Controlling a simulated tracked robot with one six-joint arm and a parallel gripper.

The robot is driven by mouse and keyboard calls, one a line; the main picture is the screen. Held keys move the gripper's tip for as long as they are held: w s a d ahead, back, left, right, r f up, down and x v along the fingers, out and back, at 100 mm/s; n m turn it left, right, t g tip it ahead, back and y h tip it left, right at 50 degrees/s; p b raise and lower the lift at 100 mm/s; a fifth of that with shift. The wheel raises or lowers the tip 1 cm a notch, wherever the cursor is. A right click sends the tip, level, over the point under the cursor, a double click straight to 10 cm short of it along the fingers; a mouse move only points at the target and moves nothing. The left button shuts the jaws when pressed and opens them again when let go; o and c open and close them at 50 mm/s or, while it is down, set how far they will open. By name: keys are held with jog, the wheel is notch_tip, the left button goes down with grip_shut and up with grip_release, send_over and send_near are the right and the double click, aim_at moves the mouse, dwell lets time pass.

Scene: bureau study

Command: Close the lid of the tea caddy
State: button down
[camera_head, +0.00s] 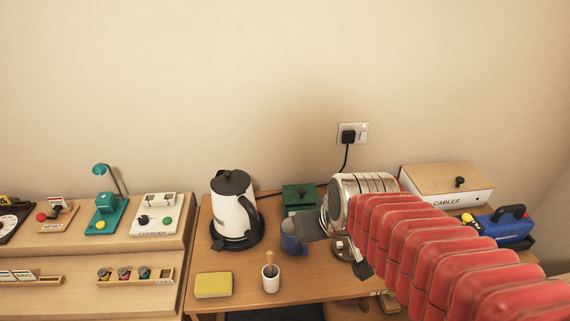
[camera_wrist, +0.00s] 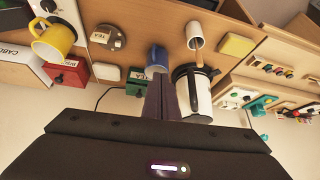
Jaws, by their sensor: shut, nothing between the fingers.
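The tea caddy (camera_head: 300,199) is a small dark green box with a dark knob. It stands near the wall, between the white kettle and the toaster, behind the blue mug. In the wrist view the caddy (camera_wrist: 135,86) shows upside down, with a pale TEA label, beside the blue mug. I cannot tell how far its lid stands open. My gripper (camera_head: 306,227) is shut and empty, in front of the caddy and over the blue mug (camera_head: 291,243) in the picture. In the wrist view the closed fingers (camera_wrist: 163,95) hide part of what lies behind them.
The kettle (camera_head: 234,210) stands left of the caddy, the chrome toaster (camera_head: 352,187) right of it. A spoon cup (camera_head: 271,279) and yellow sponge (camera_head: 213,285) are at the front. A cable box (camera_head: 445,186) stands right. The front-left desk is fairly clear.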

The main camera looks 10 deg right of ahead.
jog(key=s+r, duration=0.3)
jog(key=s, duration=0.6)
jog(key=shift+a+g, duration=0.15)
jog(key=shift+g, duration=0.15)
